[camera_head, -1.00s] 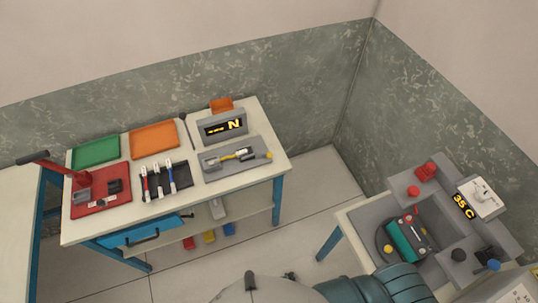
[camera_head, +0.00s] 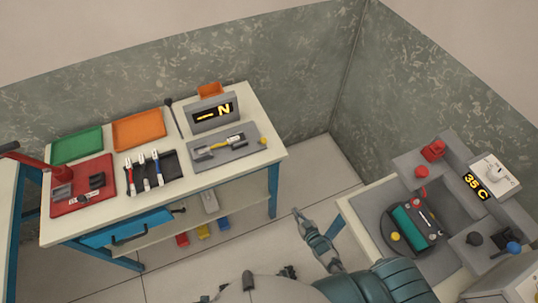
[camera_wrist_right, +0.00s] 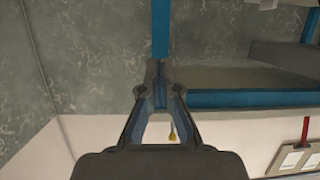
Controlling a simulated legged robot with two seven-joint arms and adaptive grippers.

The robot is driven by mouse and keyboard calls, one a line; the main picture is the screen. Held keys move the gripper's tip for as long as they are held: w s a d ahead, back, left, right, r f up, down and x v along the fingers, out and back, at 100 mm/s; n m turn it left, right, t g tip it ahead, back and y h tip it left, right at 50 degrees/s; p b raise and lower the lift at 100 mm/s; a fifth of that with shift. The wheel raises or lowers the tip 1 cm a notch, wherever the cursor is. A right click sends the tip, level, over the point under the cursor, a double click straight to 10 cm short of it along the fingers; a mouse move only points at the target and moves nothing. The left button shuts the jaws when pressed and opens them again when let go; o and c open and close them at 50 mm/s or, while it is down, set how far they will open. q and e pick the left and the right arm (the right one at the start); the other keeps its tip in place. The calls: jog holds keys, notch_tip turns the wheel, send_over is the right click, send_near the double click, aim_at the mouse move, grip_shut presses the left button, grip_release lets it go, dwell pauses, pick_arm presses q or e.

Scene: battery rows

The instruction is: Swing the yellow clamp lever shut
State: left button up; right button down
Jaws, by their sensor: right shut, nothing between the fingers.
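On the grey plate (camera_head: 208,160) at the right end of the workbench, a silver fixture carries a yellow bar (camera_head: 219,143) with a white-labelled part. A small yellow knob (camera_head: 263,140) sits at the plate's right end. I cannot tell which yellow part is the clamp lever or how far it is swung. My right gripper (camera_head: 297,213) is shut and empty, in front of the bench and to its right, apart from the plate. In the right wrist view its fingertips (camera_wrist_right: 161,72) meet, and a yellow-tipped piece (camera_wrist_right: 172,135) shows behind the fingers. My left gripper is out of view.
A display (camera_head: 211,115) marked N stands behind the plate. A tool rack (camera_head: 172,187), red fixture (camera_head: 103,169), green tray (camera_head: 78,146) and orange tray (camera_head: 139,131) lie left. A second bench (camera_head: 350,215) with a teal cylinder (camera_head: 409,226) stands right. Floor between is clear.

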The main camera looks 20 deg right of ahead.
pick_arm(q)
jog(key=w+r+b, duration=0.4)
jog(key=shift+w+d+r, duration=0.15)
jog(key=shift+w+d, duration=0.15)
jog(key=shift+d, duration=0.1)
pick_arm(e)
jog(key=w+a+r+n+t+y, duration=0.1)
jog(key=w+r+t+y, duration=0.1)
jog(key=r, duration=0.8)
jog(key=w+a+r+n+t+y, duration=0.1)
jog(key=w+r+t+y, duration=0.2)
jog(key=r, duration=0.8)
jog(key=shift+w+a+t, duration=0.35)
jog(key=shift+w+t, duration=0.1)
jog(key=shift+t, duration=0.65)
send_near(261, 141)
jog(key=w, duration=0.5)
jog(key=shift+w+a+r, duration=0.2)
jog(key=shift+w+r, duration=0.1)
jog(key=shift+r, duration=0.15)
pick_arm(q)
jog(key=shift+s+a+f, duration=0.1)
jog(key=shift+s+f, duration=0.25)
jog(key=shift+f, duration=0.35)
pick_arm(e)
jog(key=shift+w, duration=0.1)
